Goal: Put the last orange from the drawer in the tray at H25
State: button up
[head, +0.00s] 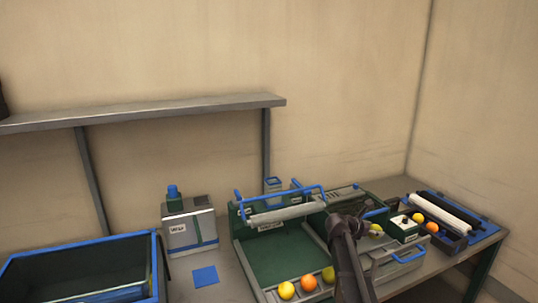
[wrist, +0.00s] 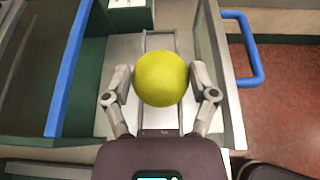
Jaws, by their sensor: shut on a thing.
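A yellow-green orange (wrist: 162,78) sits between the two fingers of my gripper (wrist: 161,92) in the wrist view. The fingers touch it on both sides. Below it is the grey floor of an open drawer (wrist: 122,52); I cannot tell whether the fruit is clear of that floor. In the head view the orange (head: 376,229) shows just right of my gripper (head: 362,222), over the drawer (head: 400,268) with its blue handle. A dark tray (head: 452,243) at the right holds a yellow and an orange fruit. I cannot read H25 on any label.
A green machine (head: 262,262) with a blue-handled roller stands left of my arm; several fruits lie in its front channel. A white-topped box (head: 404,228) with a green front stands between drawer and dark tray. A blue-rimmed bin (head: 80,246) is at far left.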

aim_at(374, 226)
jog(key=shift+r+p, duration=0.3)
jog(key=shift+r, duration=0.3)
dwell(0.8)
jog(key=shift+r, duration=0.15)
notch_tip(374, 226, up, 17)
jog(key=p, duration=1.7)
